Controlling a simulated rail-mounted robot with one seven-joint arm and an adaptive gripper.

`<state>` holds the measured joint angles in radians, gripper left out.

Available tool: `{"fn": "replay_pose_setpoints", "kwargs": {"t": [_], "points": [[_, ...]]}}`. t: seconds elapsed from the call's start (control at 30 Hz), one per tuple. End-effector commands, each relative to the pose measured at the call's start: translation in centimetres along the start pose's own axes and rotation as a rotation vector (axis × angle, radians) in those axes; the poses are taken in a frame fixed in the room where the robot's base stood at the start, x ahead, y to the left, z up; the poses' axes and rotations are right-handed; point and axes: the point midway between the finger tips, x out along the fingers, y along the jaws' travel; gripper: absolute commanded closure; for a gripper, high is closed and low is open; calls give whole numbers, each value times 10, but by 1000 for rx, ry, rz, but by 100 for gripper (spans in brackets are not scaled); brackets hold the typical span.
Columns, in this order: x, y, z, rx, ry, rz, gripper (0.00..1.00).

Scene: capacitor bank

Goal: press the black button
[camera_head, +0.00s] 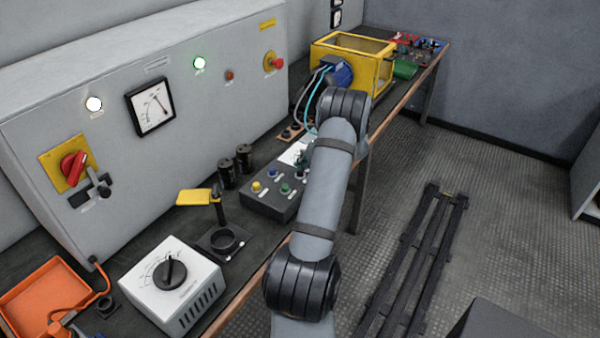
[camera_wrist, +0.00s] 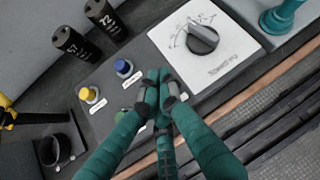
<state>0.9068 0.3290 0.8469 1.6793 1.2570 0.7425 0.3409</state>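The button box (camera_head: 262,205) is a dark box on the bench with a yellow button (camera_head: 256,187), a blue button (camera_head: 271,173) and a green button (camera_head: 286,188). In the wrist view the yellow button (camera_wrist: 89,94) and blue button (camera_wrist: 123,68) show beside paper labels. I cannot make out a black button on the box; part of its top is hidden behind my fingers. My gripper (camera_wrist: 163,82) has its teal fingers drawn together, with nothing seen between them, over the right part of the box. In the head view my gripper (camera_head: 303,156) is partly hidden by my arm.
Two black cylinders (camera_head: 243,158) stand behind the box. A white dial panel (camera_wrist: 207,40) lies beside it. A yellow-topped stand (camera_head: 195,197), a white dial unit (camera_head: 172,285) and an orange tray (camera_head: 45,296) are to the left. A yellow frame (camera_head: 350,45) stands farther back.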

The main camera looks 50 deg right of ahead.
Motion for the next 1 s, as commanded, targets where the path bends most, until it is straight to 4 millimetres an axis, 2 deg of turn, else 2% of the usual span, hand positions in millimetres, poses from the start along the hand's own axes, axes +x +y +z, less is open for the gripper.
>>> {"fn": "replay_pose_setpoints", "kwargs": {"t": [1.0], "points": [[6,2,-6,1,0,-1,100]]}}
